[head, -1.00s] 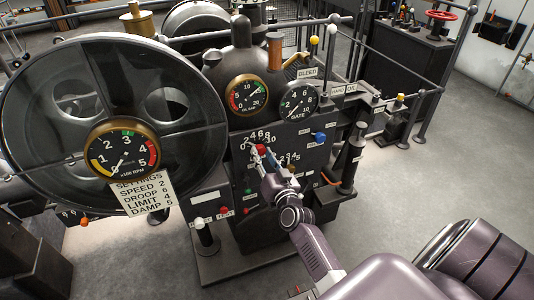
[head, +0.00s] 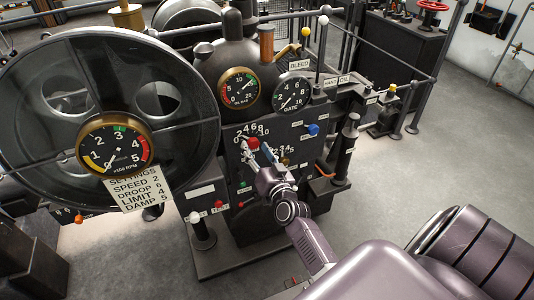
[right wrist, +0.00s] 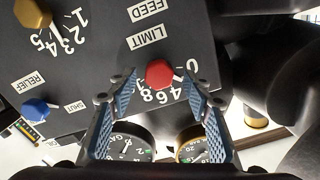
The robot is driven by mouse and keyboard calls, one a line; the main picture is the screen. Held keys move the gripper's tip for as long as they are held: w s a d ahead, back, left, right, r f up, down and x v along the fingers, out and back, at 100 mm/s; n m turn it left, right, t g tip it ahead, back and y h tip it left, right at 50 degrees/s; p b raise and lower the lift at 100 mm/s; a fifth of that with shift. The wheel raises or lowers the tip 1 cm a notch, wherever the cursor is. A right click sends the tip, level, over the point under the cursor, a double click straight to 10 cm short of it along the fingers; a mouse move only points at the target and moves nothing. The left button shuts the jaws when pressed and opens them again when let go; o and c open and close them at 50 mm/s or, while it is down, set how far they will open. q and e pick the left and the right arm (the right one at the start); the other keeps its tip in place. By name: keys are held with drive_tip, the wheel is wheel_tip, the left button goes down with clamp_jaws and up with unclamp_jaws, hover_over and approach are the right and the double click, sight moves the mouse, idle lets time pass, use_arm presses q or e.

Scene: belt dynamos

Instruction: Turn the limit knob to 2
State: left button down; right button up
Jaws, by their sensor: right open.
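The red limit knob (head: 253,143) sits on the dark machine panel inside an arc of white numbers. In the right wrist view, which is upside down, the knob (right wrist: 160,73) lies beside the LIMIT label (right wrist: 144,35). A light pointer mark shows on its side toward the 0; a finger covers part of the scale, so I cannot tell the exact reading. My right gripper (head: 259,149) is open in front of the panel. In the wrist view its blue-padded fingers (right wrist: 160,100) stand apart on either side of the knob, not visibly touching it. My left gripper is not in view.
A yellow knob (right wrist: 33,13) and a blue relief knob (right wrist: 35,110) share the panel. Two gauges (head: 240,88) (head: 292,93) sit above. A big flywheel (head: 50,90) and a settings card (head: 138,191) are at left. Open floor lies at right.

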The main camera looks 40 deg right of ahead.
drive_tip(key=v, duration=1.1)
drive_tip(key=shift+s+a+r, duration=0.2)
drive_tip(key=shift+a, duration=0.05)
